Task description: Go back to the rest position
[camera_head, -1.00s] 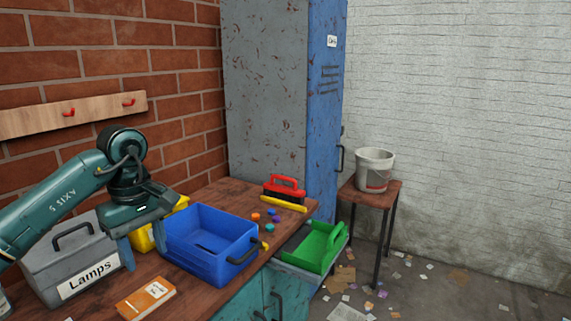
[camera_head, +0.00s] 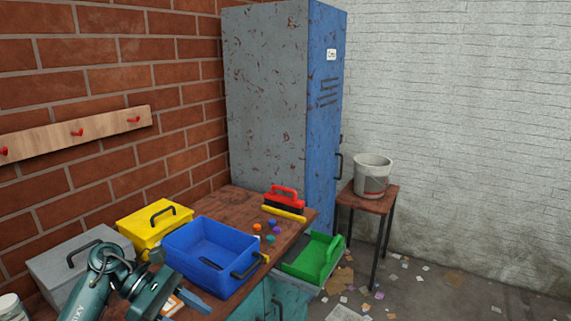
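My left gripper (camera_head: 180,306) is low at the bottom left, in front of the grey box (camera_head: 60,262) and over the orange book (camera_head: 193,300), which it partly hides. My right gripper is not in view.
A wooden table (camera_head: 232,197) holds a yellow box (camera_head: 152,233), a blue bin (camera_head: 225,285), a red-handled brush (camera_head: 284,200) and several small coloured pieces. A bucket (camera_head: 372,177) stands on a stool.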

